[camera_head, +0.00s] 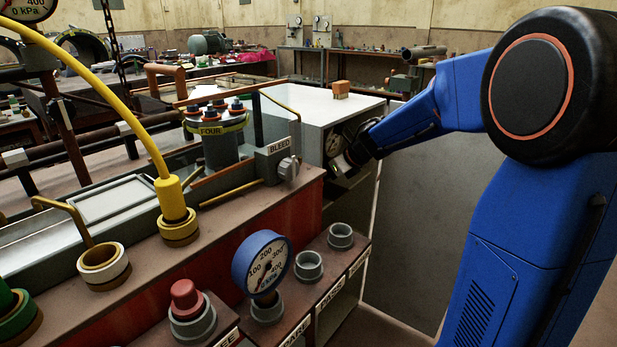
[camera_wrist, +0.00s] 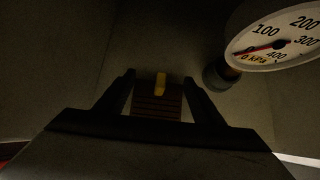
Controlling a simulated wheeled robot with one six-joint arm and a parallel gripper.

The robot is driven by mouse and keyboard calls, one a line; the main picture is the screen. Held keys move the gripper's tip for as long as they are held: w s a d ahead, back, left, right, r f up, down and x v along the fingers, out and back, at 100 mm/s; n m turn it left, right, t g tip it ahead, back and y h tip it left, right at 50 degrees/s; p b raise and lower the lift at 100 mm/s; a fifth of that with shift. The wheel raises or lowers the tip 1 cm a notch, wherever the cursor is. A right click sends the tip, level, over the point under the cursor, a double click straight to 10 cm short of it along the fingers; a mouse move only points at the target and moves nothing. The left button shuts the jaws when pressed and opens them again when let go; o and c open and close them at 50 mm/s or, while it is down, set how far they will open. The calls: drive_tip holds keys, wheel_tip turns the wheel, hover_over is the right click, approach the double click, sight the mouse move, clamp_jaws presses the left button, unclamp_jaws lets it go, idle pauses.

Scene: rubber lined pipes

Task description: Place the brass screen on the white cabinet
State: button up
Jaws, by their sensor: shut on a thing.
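The white cabinet (camera_head: 300,106) stands at the middle back in the head view, with an open dark bay in its front. My gripper (camera_head: 346,165) reaches into that bay, and its fingertips are hard to make out there. In the wrist view my gripper (camera_wrist: 159,100) is shut on a dark brown ridged piece (camera_wrist: 145,106) with a yellow tab on its upper middle. This piece may be the brass screen; the dim light leaves that uncertain. A small orange-brown block (camera_head: 341,88) sits on the cabinet top.
A white dial gauge (camera_wrist: 275,42) is inside the bay, up and right of my gripper. Left of the cabinet stand a BLEED box (camera_head: 274,160) and a post marked FOUR (camera_head: 222,145). A blue gauge (camera_head: 262,264) stands in front. Much of the cabinet top is clear.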

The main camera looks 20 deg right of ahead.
drive_tip(key=w+a, duration=0.1)
drive_tip(key=w, duration=0.1)
drive_tip(key=w+a, duration=0.2)
drive_tip(key=shift+f, duration=0.25)
drive_tip(key=shift+f, duration=0.1)
drive_tip(key=o, duration=1.3)
drive_tip(key=shift+f, duration=0.1)
drive_tip(key=shift+c, duration=0.2)
